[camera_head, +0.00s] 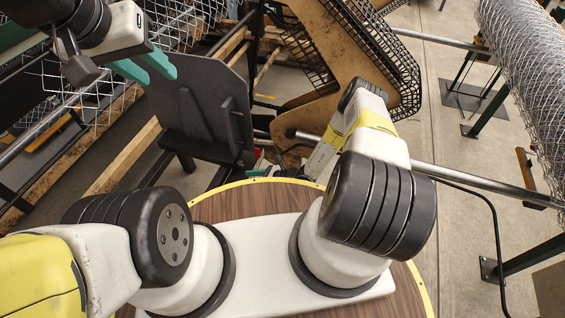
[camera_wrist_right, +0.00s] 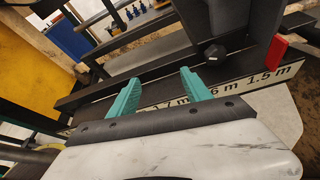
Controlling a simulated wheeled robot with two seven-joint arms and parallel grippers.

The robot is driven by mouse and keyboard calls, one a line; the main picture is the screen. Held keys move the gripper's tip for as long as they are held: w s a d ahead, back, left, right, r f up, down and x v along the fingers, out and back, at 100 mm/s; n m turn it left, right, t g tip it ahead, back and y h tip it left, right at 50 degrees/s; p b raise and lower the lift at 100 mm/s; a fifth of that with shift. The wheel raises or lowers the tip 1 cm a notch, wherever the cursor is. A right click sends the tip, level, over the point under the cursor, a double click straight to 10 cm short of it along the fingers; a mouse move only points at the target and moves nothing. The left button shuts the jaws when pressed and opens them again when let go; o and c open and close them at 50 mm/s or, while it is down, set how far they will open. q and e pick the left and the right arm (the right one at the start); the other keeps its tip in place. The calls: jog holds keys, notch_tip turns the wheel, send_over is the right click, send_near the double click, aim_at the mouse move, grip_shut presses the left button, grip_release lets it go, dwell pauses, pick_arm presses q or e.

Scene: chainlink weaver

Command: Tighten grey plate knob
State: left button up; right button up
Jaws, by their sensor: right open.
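A dark knob (camera_wrist_right: 214,53) shows in the right wrist view, on a dark bar at the foot of a dark grey plate (camera_wrist_right: 210,16). In the head view a dark grey plate (camera_head: 200,115) stands in the middle; I cannot make out its knob there. My right gripper (camera_wrist_right: 160,90) has its two teal fingers apart and empty, below and left of the knob, not touching it. In the head view it is mostly hidden beyond my right arm. My left gripper (camera_head: 145,68) has its teal fingers apart and empty, up and left of the plate.
A scale strip (camera_wrist_right: 215,92) with metre marks runs under the bar, with a red block (camera_wrist_right: 277,52) right of the knob. A brown cut-out frame (camera_head: 325,60) and a mesh roll (camera_head: 525,70) stand to the right. Wire mesh (camera_head: 185,25) lies at the upper left.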

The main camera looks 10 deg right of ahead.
aim_at(244, 164)
jog(key=w+f, duration=0.1)
jog(key=w, duration=0.3)
jog(key=w+f, duration=0.2)
jog(key=w, duration=0.2)
jog(key=w+f, duration=0.1)
jog(key=w, duration=0.3)
jog(key=shift+a+f, duration=0.25)
jog(key=shift+a, duration=0.15)
jog(key=shift+f, duration=0.1)
jog(key=shift+s+a+n+t+h, duration=0.15)
jog(key=shift+n+t+h, duration=0.3)
jog(key=shift+n, duration=0.55)
jog(key=v, duration=0.8)
jog(key=s+d+f+n+g+h, duration=0.1)
jog(key=s+f+n+g+h, duration=0.1)
jog(key=s+f+n+g, duration=0.65)
jog(key=d+f+n+t+h, duration=0.3)
jog(key=d+f+n+h, duration=0.2)
jog(key=d, duration=0.4)
jog(key=shift+w+d+h, duration=0.3)
jog(key=shift+h, duration=0.05)
